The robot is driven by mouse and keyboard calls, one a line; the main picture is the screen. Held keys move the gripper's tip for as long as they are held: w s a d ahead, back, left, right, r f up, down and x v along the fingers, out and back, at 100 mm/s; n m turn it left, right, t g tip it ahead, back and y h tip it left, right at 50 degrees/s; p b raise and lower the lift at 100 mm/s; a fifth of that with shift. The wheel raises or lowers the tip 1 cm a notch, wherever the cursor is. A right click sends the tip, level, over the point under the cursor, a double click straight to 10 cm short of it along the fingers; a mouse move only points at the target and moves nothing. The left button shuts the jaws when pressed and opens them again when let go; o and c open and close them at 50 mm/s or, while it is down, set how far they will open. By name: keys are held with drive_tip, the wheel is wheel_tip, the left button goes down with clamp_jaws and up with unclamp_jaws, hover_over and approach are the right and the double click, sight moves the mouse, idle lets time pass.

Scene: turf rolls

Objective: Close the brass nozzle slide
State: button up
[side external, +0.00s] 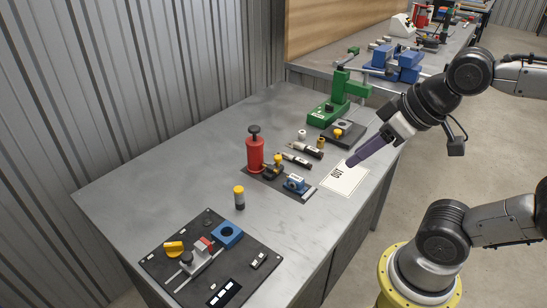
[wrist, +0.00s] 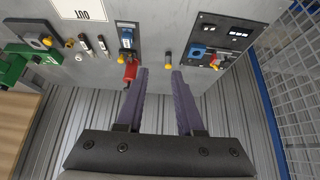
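I cannot tell for sure which part is the brass nozzle slide. A small yellow-brass fitting (side external: 277,160) stands beside the red cylinder (side external: 255,152) on a dark base plate, with a blue block (side external: 294,183) at its other end. In the wrist view the red cylinder (wrist: 130,72) is just left of the fingertips in the picture. My gripper (side external: 352,162) hangs tilted above the white OUT card, touching nothing that I can see. In the wrist view its two purple fingers (wrist: 160,72) are apart with nothing between them.
A black board (side external: 160,262) at the front left carries a blue ring block (side external: 227,233), a yellow knob (side external: 174,248) and rails. A yellow-topped cylinder (side external: 239,200) stands alone. A green press (side external: 342,95) is at the back. The table's left rear is clear.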

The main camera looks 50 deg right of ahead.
drive_tip(key=shift+m+t, duration=0.3)
drive_tip(key=w+r, duration=0.1)
drive_tip(key=w, duration=0.2)
drive_tip(key=w+d+r, duration=0.1)
drive_tip(key=w, duration=0.2)
drive_tip(key=w+r, duration=0.2)
drive_tip(key=w, duration=0.1)
drive_tip(key=shift+w+d, duration=0.15)
drive_tip(key=shift+w, duration=0.05)
clamp_jaws()
drive_tip(key=m+g+h, duration=0.1)
drive_tip(key=m+g, duration=0.1)
hover_over(275, 167)
drive_tip(key=s+a, duration=0.2)
wheel_tip(275, 167, down, 8)
drive_tip(key=r, duration=0.1)
drive_tip(key=shift+m+g, duration=0.3)
drive_tip(key=shift+g, duration=0.5)
drive_tip(key=d+x, duration=0.1)
drive_tip(key=x, duration=0.5)
drive_tip(key=d+x, duration=0.1)
drive_tip(key=x, duration=0.6)
drive_tip(key=s+d+x, duration=0.1)
drive_tip(key=d+x, duration=0.1)
drive_tip(key=x, duration=0.4)
drive_tip(key=shift+w+f, duration=0.15)
drive_tip(key=shift+f, duration=0.2)
